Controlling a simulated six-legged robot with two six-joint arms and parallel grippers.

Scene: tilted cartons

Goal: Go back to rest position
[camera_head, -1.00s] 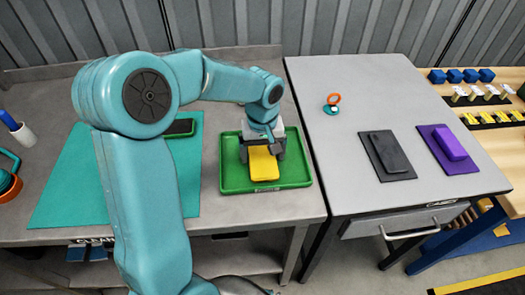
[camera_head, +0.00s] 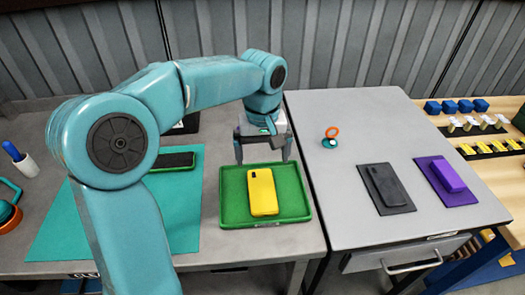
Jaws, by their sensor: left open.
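My left gripper (camera_head: 264,155) is open and empty. It hangs above the far edge of the green tray (camera_head: 232,210), apart from the phone. A yellow phone (camera_head: 263,192) lies flat in the tray, back side up, with a camera mark near its top corner. My left arm comes in from the left and hides part of the left table. My right gripper is not in the view.
A teal mat (camera_head: 60,232) with a dark phone (camera_head: 173,160) lies on the left table. The grey right table (camera_head: 300,110) holds an orange-ringed item (camera_head: 331,136), a black box on a dark pad (camera_head: 387,188) and a purple box (camera_head: 447,175). A white cup (camera_head: 26,167) stands far left.

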